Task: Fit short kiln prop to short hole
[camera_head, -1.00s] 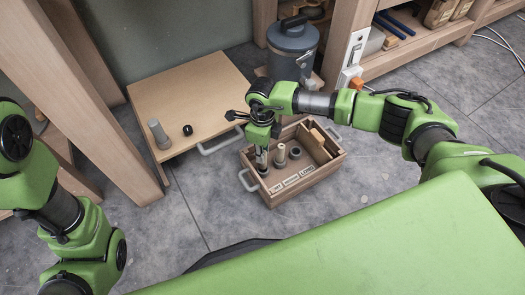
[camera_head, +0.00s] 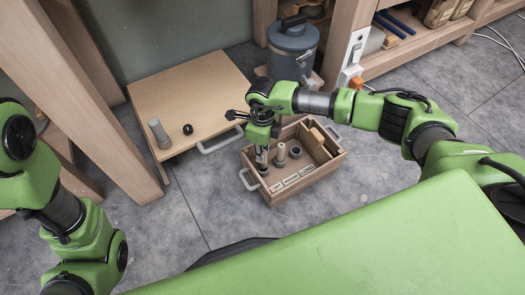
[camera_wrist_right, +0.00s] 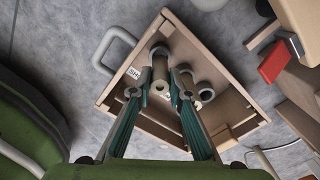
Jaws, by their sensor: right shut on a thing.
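My right gripper (camera_head: 262,151) points down over the left end of a wooden box (camera_head: 318,177). It is shut on the short kiln prop (camera_head: 262,161), a pale hollow cylinder whose near end (camera_wrist_right: 161,87) shows between the fingers in the wrist view. The prop is in line with a grey collar (camera_wrist_right: 158,49) by the label "SHORT"; I cannot tell how deep it sits. Beside it a paler prop (camera_head: 280,154) stands upright in the box, then a dark collar (camera_head: 295,153) that looks empty, near the label "LONG". My left gripper is out of frame.
A low wooden table (camera_head: 205,88) behind the box holds an upright grey cylinder (camera_head: 158,133) and a small black piece (camera_head: 188,129). A wooden block (camera_head: 318,136) lies in the box. A grey canister (camera_head: 292,50) stands behind. The floor left of the box is clear.

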